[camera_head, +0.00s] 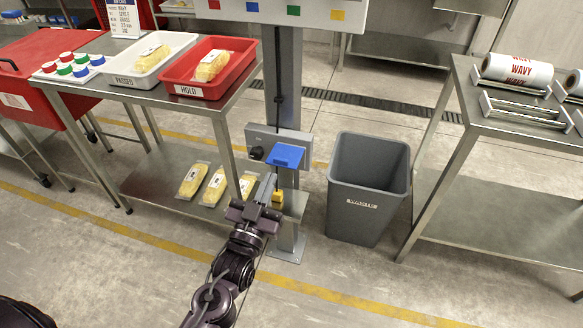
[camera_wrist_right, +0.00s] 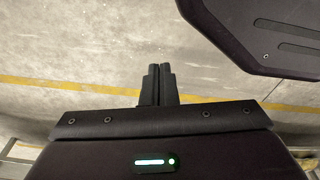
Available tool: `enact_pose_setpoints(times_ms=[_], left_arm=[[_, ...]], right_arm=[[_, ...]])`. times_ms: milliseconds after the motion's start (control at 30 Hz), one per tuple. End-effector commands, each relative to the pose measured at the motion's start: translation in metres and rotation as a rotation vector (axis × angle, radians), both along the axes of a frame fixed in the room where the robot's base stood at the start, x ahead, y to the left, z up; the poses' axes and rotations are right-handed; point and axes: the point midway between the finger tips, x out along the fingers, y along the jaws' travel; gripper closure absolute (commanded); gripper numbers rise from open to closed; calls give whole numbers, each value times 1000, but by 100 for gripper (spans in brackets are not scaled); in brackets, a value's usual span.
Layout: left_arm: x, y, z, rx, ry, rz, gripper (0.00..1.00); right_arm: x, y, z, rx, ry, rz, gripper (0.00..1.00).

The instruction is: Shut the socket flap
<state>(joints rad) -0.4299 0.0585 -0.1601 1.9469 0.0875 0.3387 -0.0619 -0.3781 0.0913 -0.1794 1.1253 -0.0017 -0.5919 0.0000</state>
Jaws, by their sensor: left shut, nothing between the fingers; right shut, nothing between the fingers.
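The blue socket flap (camera_head: 285,156) is on the grey socket box (camera_head: 294,137), which is fixed low on the grey post. The flap appears to stand out from the box; its exact angle is hard to tell. My left gripper (camera_head: 267,184) is shut and empty, just below and left of the flap, with its fingers pointing up toward it. I cannot tell whether they touch. My right gripper (camera_wrist_right: 157,84) is shut and empty in the right wrist view, above bare floor. The socket face under the flap is hidden.
A yellow piece (camera_head: 277,199) is beside my left gripper. A grey waste bin (camera_head: 346,207) stands right of the post. A steel table (camera_head: 158,96) with a white tray (camera_head: 150,58) and a red tray (camera_head: 207,88) is at left; packs lie on its lower shelf. The front floor is clear.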

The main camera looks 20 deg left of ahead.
Motion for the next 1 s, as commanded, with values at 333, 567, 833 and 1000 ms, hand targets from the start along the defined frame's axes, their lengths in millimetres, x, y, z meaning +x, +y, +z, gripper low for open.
enact_pose_setpoints(times_ms=[333, 567, 833, 1000], left_arm=[[28, 7, 6, -53, 21, 34, 100], [77, 6, 19, -51, 21, 34, 100], [92, 4, -6, -50, 28, 32, 100], [91, 5, -17, -50, 26, 31, 100]], right_arm=[[-5, -2, -4, 0, -2, -1, 100], [-11, -3, -6, -2, 3, 0, 100], [-10, -3, -8, -2, 4, 0, 100], [-4, -1, -4, 0, -4, 0, 100]])
